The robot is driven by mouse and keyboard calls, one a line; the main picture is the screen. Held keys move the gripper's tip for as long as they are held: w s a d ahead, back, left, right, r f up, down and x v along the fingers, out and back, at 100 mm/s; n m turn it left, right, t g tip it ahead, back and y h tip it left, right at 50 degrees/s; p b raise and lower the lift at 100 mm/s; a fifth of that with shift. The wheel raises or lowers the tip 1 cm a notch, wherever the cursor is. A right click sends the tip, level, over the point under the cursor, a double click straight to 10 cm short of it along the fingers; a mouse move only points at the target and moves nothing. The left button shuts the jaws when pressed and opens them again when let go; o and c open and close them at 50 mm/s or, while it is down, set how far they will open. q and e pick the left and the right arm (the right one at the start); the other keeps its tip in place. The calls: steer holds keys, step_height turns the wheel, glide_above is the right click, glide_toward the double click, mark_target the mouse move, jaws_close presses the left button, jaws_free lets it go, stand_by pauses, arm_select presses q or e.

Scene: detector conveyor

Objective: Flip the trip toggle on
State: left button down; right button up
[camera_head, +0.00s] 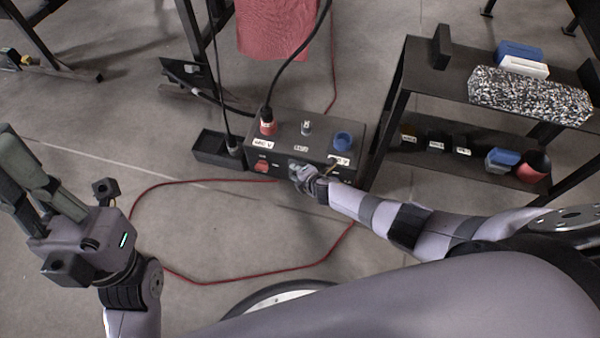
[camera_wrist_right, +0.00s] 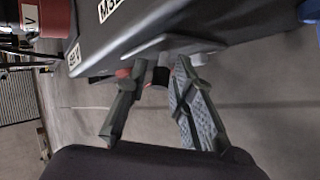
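A black control box (camera_head: 315,158) stands in the middle of the head view. Its top carries a red plug (camera_head: 267,126), a small light-coloured upright part (camera_head: 306,128) and a blue socket (camera_head: 343,141). I cannot tell for sure which part is the trip toggle. My right gripper (camera_head: 303,175) is at the box's front face and hides part of it. In the right wrist view its fingers (camera_wrist_right: 154,85) are spread, with a small dark and red part (camera_wrist_right: 150,74) of the front face near their tips. Contact is unclear. My left gripper (camera_head: 20,150) is open, empty and far left.
A black shelf (camera_head: 432,78) with blue, white and speckled items stands right of the box. A black open tray (camera_head: 212,148) adjoins the box's left side. A red cable (camera_head: 205,282) loops over the floor in front. A black cable (camera_head: 295,60) rises from the red plug.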

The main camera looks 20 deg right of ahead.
steer(key=v, duration=1.2)
stand_by(0.6)
